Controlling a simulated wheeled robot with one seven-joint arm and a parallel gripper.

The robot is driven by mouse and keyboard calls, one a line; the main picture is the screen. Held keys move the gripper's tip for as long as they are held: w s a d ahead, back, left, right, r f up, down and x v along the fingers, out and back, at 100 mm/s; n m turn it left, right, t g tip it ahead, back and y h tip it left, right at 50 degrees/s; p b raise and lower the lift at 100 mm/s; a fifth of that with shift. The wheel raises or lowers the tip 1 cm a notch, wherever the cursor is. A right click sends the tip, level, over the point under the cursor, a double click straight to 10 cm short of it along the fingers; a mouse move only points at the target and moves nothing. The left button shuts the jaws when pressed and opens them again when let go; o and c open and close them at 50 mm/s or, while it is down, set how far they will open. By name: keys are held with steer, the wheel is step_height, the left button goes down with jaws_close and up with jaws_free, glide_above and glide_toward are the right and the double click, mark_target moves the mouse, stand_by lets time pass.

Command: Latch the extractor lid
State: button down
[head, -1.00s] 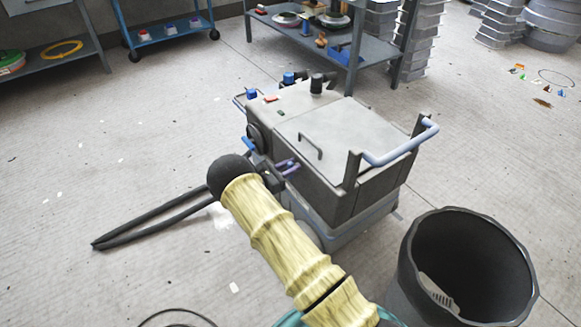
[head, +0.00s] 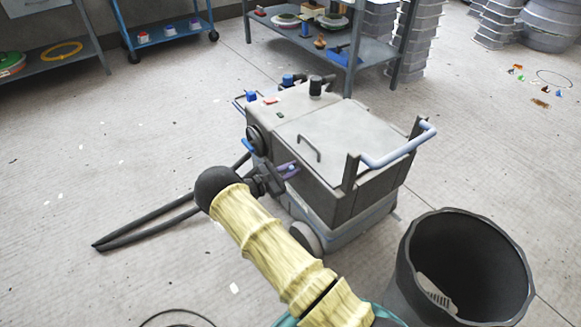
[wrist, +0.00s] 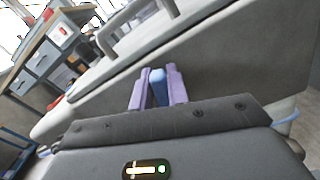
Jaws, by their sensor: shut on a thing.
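The extractor (head: 325,180) is a grey wheeled box standing on the floor in the head view. Its pale lid (head: 340,135) lies flat on top and carries a thin bent handle (head: 310,147); the handle also shows in the wrist view (wrist: 108,38). My gripper (head: 289,169) is at the extractor's near left side, just below the lid edge. In the wrist view its purple fingers (wrist: 158,88) are closed around a blue latch lever (wrist: 158,90), which stands up between them. The latch's lower part is hidden behind my gripper's body.
A dark open bin (head: 465,265) stands close to the right of the extractor. A light blue push bar (head: 400,150) sticks up at its right end. Shelves (head: 330,50) stand behind; the left floor is mostly clear.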

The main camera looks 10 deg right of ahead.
steer(key=m, duration=0.2)
steer(key=f+m+p, duration=0.1)
steer(key=shift+s+m, duration=0.3)
steer(key=m, duration=0.3)
steer(key=shift+s+f+m+p, duration=0.15)
steer(key=shift+f+m+p, duration=0.05)
steer(key=shift+m+p, duration=0.1)
steer(key=m, duration=0.6)
steer(key=shift+f+m, duration=0.4)
steer(key=shift+r, duration=0.1)
steer(key=c, duration=1.5)
jaws_free()
steer(key=shift+o, duration=0.7)
steer(key=shift+d, duration=0.15)
